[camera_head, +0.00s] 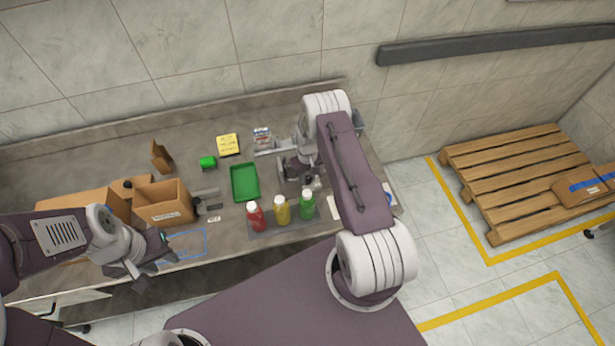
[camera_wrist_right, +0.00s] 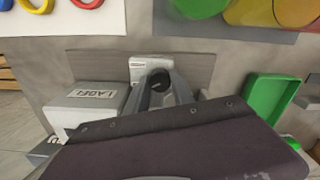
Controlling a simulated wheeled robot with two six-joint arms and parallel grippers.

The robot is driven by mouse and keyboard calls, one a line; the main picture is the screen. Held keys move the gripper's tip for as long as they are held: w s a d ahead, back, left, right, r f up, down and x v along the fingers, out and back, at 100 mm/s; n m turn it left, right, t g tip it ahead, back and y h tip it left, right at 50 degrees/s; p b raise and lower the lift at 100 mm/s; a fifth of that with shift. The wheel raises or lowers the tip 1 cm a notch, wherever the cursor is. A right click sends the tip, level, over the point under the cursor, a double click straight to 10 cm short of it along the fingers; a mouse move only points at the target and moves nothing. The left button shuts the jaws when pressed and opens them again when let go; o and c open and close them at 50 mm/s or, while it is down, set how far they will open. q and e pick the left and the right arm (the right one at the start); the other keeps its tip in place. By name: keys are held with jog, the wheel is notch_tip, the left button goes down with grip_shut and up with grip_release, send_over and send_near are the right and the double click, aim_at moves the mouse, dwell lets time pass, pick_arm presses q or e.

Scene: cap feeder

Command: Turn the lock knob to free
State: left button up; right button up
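A dark round lock knob (camera_wrist_right: 159,80) shows in the right wrist view, on the front of a small pale block (camera_wrist_right: 150,63). My right gripper (camera_wrist_right: 160,92) has its two grey fingers apart, one on each side of the knob. I cannot tell whether the fingers touch it. In the head view my right gripper (camera_head: 296,172) reaches down at the back right of the bench, and the arm hides the knob there. My left gripper (camera_head: 155,262) hangs over the bench's front left edge, apart from everything, with its fingers spread and empty.
A green tray (camera_head: 244,182) lies left of my right gripper. Red (camera_head: 256,217), yellow (camera_head: 282,210) and green (camera_head: 307,204) bottles stand at the front. A cardboard box (camera_head: 163,203) stands at left. A box marked LABEL (camera_wrist_right: 95,97) is beside the knob.

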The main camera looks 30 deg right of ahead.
grip_shut()
jog(key=shift+f+m+b, duration=0.15)
jog(key=shift+m+b, duration=0.65)
jog(key=shift+b, duration=0.1)
jog(key=m+b, duration=0.2)
jog(key=shift+m, duration=0.3)
jog(key=m+b, duration=0.2)
jog(key=m, duration=0.1)
jog(key=shift+m+b, duration=0.7)
jog(key=shift+m, duration=0.9)
jog(key=shift+r, duration=0.2)
